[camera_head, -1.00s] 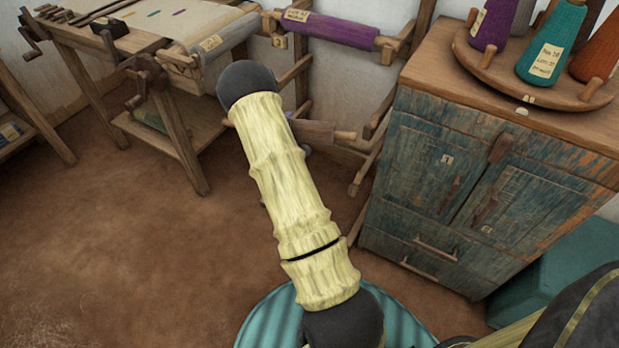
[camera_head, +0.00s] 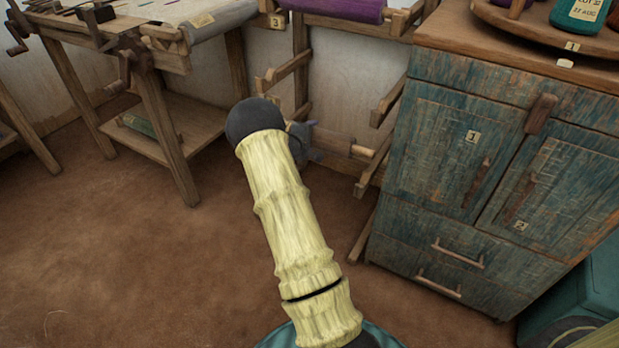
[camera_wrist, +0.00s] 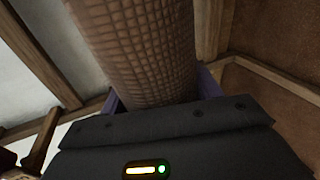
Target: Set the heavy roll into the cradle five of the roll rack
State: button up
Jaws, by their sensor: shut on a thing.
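The heavy roll (camera_wrist: 140,45) is brown with a woven grid texture and fills the upper middle of the wrist view. My gripper (camera_wrist: 160,92) is shut on it, with a purple finger on each side. In the head view the roll (camera_head: 334,142) shows only in part, with a pale wooden end at its right; my arm hides its left part. The roll rack (camera_head: 301,60) is a wooden frame against the wall with pairs of arms. The roll is at the rack's lower part, below the middle arms; whether it touches a cradle cannot be told. No number five is readable.
A purple roll (camera_head: 335,9) lies on the rack's upper arms, near a label 3. A worn blue-green cabinet (camera_head: 440,150) stands close at the right. A wooden loom table (camera_head: 160,100) stands at the left. The brown floor between is clear.

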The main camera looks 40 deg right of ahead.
dwell(0.3)
notch_tip(320, 180, down, 6)
jog(key=b, duration=0.4)
jog(key=shift+f, duration=0.1)
jog(key=shift+f+b, duration=1.25)
jog(key=shift+f, duration=0.65)
jog(key=o, duration=1.5)
jog(key=shift+f, duration=0.25)
jog(key=shift+c, duration=0.2)
jog(key=shift+r, duration=0.1)
